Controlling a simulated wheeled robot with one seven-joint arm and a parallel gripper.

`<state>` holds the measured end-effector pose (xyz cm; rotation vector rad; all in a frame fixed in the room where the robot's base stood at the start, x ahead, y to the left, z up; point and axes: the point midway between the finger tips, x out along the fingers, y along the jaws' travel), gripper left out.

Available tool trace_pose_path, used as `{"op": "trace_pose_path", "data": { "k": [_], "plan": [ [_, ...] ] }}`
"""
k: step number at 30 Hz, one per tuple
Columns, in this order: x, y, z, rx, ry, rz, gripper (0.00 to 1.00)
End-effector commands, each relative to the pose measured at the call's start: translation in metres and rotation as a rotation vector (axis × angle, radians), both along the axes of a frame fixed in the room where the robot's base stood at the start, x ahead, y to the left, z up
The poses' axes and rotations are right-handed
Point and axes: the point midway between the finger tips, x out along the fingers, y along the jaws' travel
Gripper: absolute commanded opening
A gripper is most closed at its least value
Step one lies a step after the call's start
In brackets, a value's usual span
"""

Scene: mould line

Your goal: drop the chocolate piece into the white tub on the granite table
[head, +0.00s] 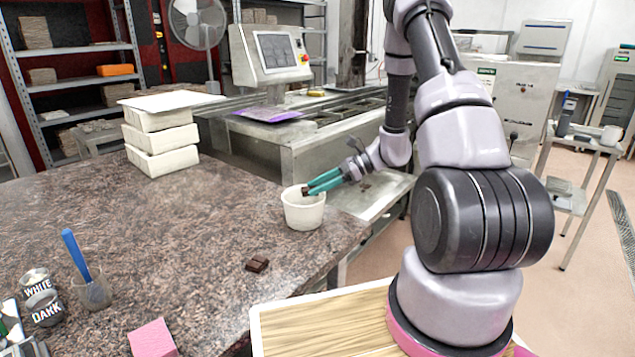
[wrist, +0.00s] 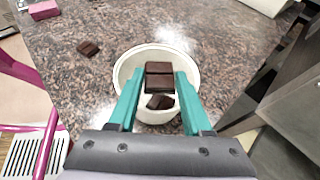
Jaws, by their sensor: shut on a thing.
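The white tub (head: 303,209) stands upright on the granite table (head: 200,230), near its right edge in the head view. My gripper (head: 308,189) reaches in from the right with its teal fingertips over the tub's rim. In the wrist view my gripper (wrist: 158,75) is shut on a dark chocolate piece (wrist: 158,77), held over the mouth of the white tub (wrist: 125,73). Another dark chocolate piece (wrist: 159,102) shows below it, seemingly inside the tub. A separate chocolate piece (head: 257,263) lies on the granite in front of the tub; it also shows in the wrist view (wrist: 88,48).
Stacked white boxes (head: 160,140) stand at the back left of the table. A pink block (head: 152,338), a clear cup with a blue-handled tool (head: 92,290) and labelled tins (head: 44,305) sit at the front left. A metal machine (head: 325,150) stands behind the table. The table's middle is clear.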

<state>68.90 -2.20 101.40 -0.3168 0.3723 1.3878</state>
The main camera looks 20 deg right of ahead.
Motion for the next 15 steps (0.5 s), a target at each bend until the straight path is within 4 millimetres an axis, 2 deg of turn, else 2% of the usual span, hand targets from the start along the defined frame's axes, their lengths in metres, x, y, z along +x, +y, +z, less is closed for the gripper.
{"op": "trace_pose_path", "data": {
  "k": [4,5,7,8,15],
  "plan": [
    [0.0001,0.0000,0.0001,0.000,0.000,0.000,0.00],
    [0.0001,0.0000,0.0001,0.000,0.000,0.000,0.53],
    [0.0001,0.0001,0.0002,0.000,0.000,0.000,0.80],
    [0.0001,0.0000,0.0002,0.000,0.000,0.000,0.84],
    [0.0000,0.0000,0.0002,0.000,0.000,0.000,0.84]
  ]
}}
